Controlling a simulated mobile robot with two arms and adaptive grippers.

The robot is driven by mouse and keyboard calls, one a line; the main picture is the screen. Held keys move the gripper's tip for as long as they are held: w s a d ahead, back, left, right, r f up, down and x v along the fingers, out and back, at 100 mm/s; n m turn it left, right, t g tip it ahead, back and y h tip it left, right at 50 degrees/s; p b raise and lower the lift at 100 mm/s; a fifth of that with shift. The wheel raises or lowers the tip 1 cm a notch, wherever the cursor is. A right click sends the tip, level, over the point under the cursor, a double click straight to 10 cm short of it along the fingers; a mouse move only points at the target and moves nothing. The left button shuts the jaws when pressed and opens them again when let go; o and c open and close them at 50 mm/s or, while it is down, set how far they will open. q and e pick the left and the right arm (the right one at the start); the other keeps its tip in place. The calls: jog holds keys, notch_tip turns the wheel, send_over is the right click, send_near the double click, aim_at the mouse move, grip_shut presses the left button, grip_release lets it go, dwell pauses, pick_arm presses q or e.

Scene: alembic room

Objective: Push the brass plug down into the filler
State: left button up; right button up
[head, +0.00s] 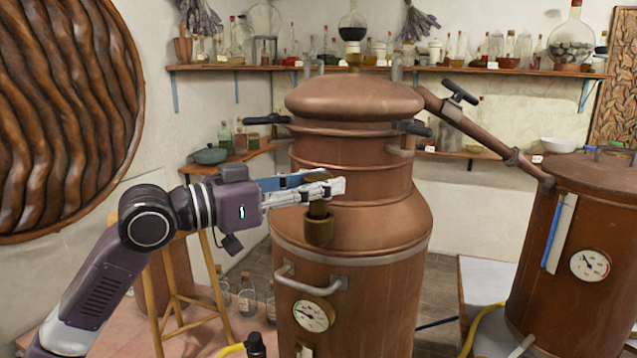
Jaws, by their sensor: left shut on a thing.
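My left gripper (328,190) reaches in from the left and is shut on the brass plug (318,210), a small dark brass piece held upright. The brass filler (318,231) is a short cup-like neck on the shoulder of the large copper still (365,215). The plug is directly above the filler, and its lower end meets the filler's rim in the picture. I cannot tell how deep it sits inside. My right gripper is not in view.
A handle (312,280) and a round gauge (313,315) are on the still below the filler. A wooden stool (165,300) and glass bottles (247,298) stand at left. A second copper vessel (560,250) is at right, joined by a sloping pipe (480,130).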

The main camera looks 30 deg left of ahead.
pick_arm(q)
jog(key=shift+f+b, duration=1.35)
jog(key=shift+f, duration=0.05)
dwell(3.0)
jog(key=o, duration=1.3)
jog(key=shift+s, duration=0.1)
jog(key=v, duration=1.2)
